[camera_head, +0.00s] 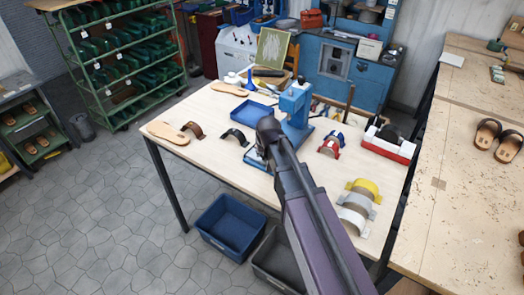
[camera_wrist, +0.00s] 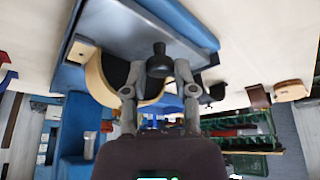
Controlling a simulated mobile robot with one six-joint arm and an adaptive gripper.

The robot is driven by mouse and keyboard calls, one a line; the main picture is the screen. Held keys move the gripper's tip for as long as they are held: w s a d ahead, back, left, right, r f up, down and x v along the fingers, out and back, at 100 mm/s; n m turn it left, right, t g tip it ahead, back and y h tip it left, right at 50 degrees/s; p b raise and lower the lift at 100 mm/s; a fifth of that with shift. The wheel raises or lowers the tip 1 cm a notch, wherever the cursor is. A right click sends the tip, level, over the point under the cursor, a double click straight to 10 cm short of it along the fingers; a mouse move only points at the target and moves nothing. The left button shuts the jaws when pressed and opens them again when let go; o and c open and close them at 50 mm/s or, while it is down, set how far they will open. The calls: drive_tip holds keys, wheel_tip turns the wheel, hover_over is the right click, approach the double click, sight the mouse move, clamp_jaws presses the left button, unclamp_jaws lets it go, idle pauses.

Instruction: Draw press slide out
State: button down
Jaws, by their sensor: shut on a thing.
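The blue press (camera_head: 296,100) stands on the workbench, with its blue base (camera_head: 252,160) partly hidden behind my arm. In the wrist view, which looks upside down, the press slide (camera_wrist: 130,38) is a grey plate within a blue frame. A black knob (camera_wrist: 158,60) sits at its near edge. My gripper (camera_wrist: 159,70) is shut on this knob, one finger on each side. A curved, pale wooden form with a dark inner face (camera_wrist: 98,80) is right beside the fingers. In the head view, my gripper (camera_head: 268,132) is at the press front, its fingers hidden by my own arm.
Sandal straps (camera_head: 236,134) and a sole (camera_head: 167,133) lie left of the press. A blue tray (camera_head: 253,112) lies behind. Coloured straps (camera_head: 365,188) and a red-and-white box (camera_head: 388,149) are at right. Bins (camera_head: 230,225) stand on the floor below the bench front.

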drive_tip(key=shift+s+a, duration=0.2)
drive_tip(key=shift+a, duration=0.05)
drive_tip(key=shift+c, duration=2.1)
unclamp_jaws()
drive_tip(key=shift+a, duration=0.1)
drive_tip(key=shift+d, duration=0.2)
drive_tip(key=shift+w, duration=0.1)
